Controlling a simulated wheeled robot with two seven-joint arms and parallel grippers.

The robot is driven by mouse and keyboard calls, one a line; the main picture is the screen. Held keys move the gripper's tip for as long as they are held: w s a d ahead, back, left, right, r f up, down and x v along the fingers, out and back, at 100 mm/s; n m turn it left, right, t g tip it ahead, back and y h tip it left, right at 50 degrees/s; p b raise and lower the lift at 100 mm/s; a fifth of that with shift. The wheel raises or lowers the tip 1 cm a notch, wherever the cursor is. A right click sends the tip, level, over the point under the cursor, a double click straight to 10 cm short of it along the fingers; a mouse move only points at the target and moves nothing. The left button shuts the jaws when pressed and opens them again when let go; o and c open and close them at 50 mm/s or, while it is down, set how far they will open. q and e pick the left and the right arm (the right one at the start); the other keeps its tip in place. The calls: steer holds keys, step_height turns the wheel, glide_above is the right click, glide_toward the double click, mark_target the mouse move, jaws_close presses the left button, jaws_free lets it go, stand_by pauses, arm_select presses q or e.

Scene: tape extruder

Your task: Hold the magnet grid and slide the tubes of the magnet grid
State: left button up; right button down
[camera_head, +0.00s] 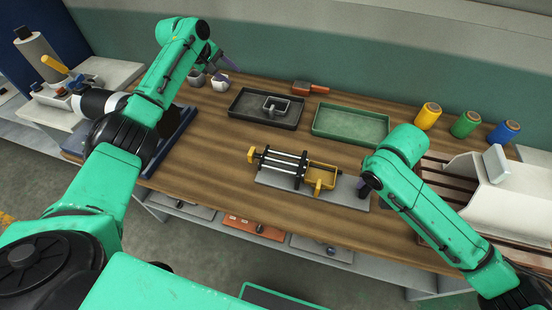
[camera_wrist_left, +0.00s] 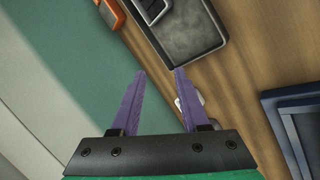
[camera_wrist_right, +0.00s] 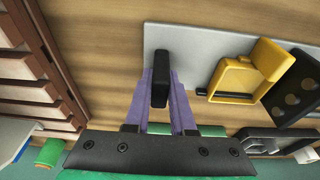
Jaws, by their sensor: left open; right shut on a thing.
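The magnet grid (camera_head: 284,164), silver tubes between black end plates, lies on a grey base plate (camera_head: 273,183) in the middle of the bench. A yellow frame (camera_head: 321,176) sits to its right on the same plate; it also shows in the right wrist view (camera_wrist_right: 232,80). My right gripper (camera_head: 364,187) is shut on a black handle (camera_wrist_right: 161,70) at the plate's right end, apart from the grid. My left gripper (camera_head: 229,65) is open and empty at the back left, far from the grid. Its purple fingers (camera_wrist_left: 158,72) are spread in the left wrist view.
A black tray (camera_head: 238,112) holds a small square part (camera_head: 276,105). A green tray (camera_head: 325,130) stands beside it. Several thread spools (camera_head: 465,124) stand at the back right. Small white cups (camera_head: 197,78) stand near my left gripper. The bench left of the grid is clear.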

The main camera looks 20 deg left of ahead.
arm_select(q)
steer(key=s+d+m+g, duration=0.4)
steer(key=d, duration=0.6)
steer(key=m+g+y, duration=0.3)
steer(key=m+g, duration=0.4)
steer(key=g, duration=0.1)
glide_toward(250, 154)
steer(key=x, duration=0.8)
steer(key=shift+s+f, duration=0.25)
steer(key=shift+f, duration=0.1)
jaws_close()
